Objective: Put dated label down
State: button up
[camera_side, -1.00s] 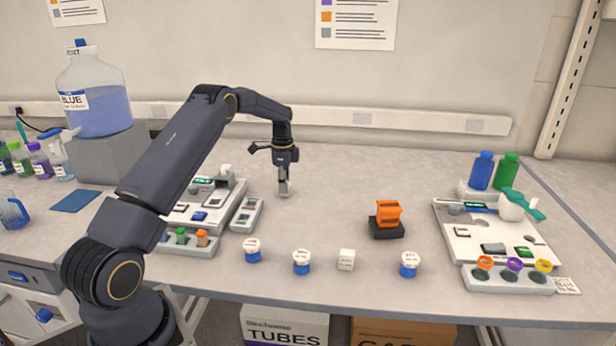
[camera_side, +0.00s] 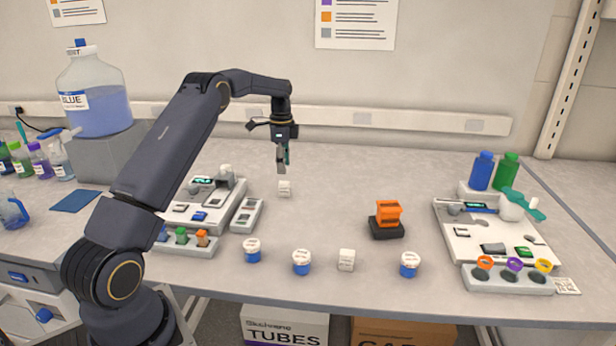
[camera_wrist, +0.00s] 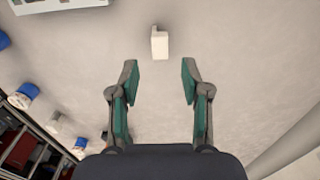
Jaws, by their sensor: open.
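A small white block with faint marks, which seems to be the dated label (camera_side: 284,188), stands on the bench below my gripper. It also shows in the wrist view (camera_wrist: 159,43), beyond the fingertips and apart from them. My gripper (camera_side: 283,161) is open and empty above the block. In the wrist view the two green-padded fingers (camera_wrist: 160,83) are spread with bare bench between them. A similar white cube (camera_side: 346,260) stands near the front edge. The print on both is too small to read.
Blue-based, white-capped jars (camera_side: 301,262) stand along the front edge. A grey tray (camera_side: 246,215) lies left of the block. An orange item on a black base (camera_side: 388,229) stands to the right. The bench between block and orange item is clear.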

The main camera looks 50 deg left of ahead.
aim_at(285, 183)
jog(key=d+r, duration=0.5)
jog(key=r, duration=0.5)
jog(key=s+d+r+n+t, duration=0.1)
jog(key=s+d+r+n, duration=0.1)
jog(key=s+d+r, duration=0.3)
jog(key=s+d+r+n+t, duration=0.1)
jog(key=s+d+r+n, duration=0.15)
jog(key=d, duration=0.45)
jog(key=s+d+f+n+t, duration=0.1)
jog(key=s+d+n, duration=0.1)
jog(key=s+d, duration=0.4)
jog(key=s+d+f+n+t, duration=0.2)
jog(key=s+d, duration=0.4)
jog(key=s, duration=0.9)
jog(key=shift+d+f+t, duration=0.3)
jog(key=shift+d, duration=0.05)
jog(key=shift+o, duration=0.2)
jog(key=shift+n, duration=0.25)
